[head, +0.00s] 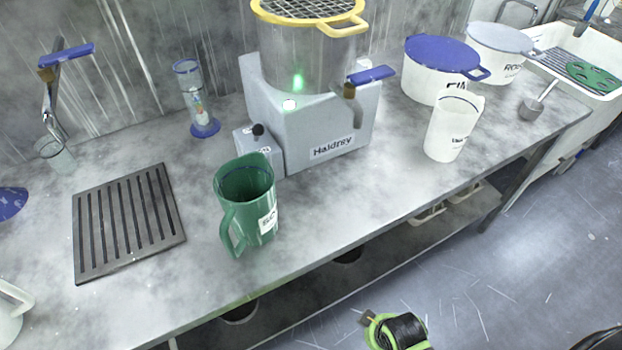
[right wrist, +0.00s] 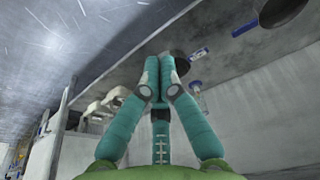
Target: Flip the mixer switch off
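The grey mixer (head: 330,125), labelled "Haldrey", stands on the bench in the head view, with a steel bowl under a yellow-rimmed grid lid. A small grey switch box (head: 262,152) sits at its left front. A black-knobbed switch lever (head: 258,130) sticks up from it. A green light (head: 298,82) glows at the mixer's front. My right gripper (right wrist: 161,62) shows in the right wrist view with its teal fingers together and nothing seen between them. It is low, below the bench top, away from the switch. My left gripper is not in view.
A green jug (head: 247,205) stands just in front of the switch box. A white jug (head: 453,125) and a blue-lidded tub (head: 437,70) are to the right. A slotted grey drain plate (head: 128,220) lies left. The bench's front edge (head: 300,268) lies before the jug.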

